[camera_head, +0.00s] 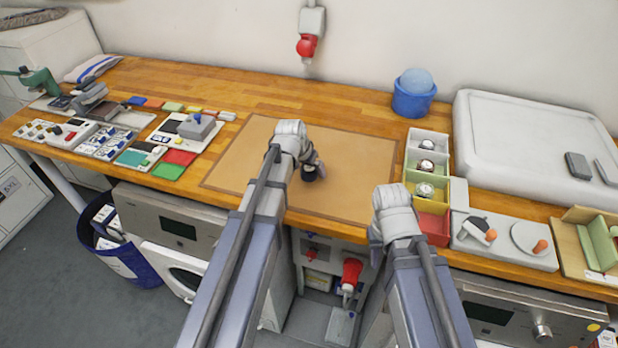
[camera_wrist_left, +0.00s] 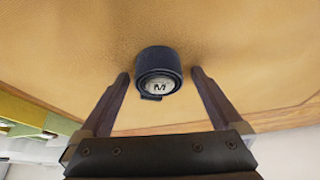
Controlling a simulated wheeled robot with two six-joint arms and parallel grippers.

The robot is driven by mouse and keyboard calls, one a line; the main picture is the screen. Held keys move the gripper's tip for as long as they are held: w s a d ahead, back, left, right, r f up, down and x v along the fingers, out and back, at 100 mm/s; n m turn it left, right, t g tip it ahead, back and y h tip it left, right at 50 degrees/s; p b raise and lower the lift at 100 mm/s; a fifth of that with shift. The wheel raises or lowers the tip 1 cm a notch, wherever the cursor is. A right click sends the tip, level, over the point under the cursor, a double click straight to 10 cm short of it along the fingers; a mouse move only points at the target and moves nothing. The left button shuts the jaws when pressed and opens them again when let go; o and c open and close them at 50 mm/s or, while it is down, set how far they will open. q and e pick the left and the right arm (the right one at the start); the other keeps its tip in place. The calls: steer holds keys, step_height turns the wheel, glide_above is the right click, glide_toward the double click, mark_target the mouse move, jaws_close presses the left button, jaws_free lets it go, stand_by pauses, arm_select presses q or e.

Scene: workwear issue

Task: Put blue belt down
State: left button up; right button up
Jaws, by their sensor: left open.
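The blue belt (camera_wrist_left: 158,66) is a dark blue roll with a round silver buckle marked "M". In the left wrist view it appears to rest on the tan mat (camera_wrist_left: 70,50), between the tips of my left gripper (camera_wrist_left: 160,74), with a gap on each side. The gripper is open. In the head view the belt (camera_head: 309,174) is a small dark shape on the mat (camera_head: 240,160), partly hidden by my left gripper (camera_head: 317,170). My right arm is at the front edge of the table; its fingers are hidden.
A blue bucket (camera_head: 412,103) and a large white case (camera_head: 530,135) are behind and right. Panels and coloured swatches (camera_head: 180,157) fill the left. Much of the mat is clear.

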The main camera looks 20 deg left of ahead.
arm_select(q)
steer(key=shift+c, duration=0.2)
steer(key=c, duration=1.5)
steer(key=shift+r, duration=0.1)
step_height(320, 180, up, 10)
steer(key=p, duration=1)
steer(key=shift+f, duration=0.2)
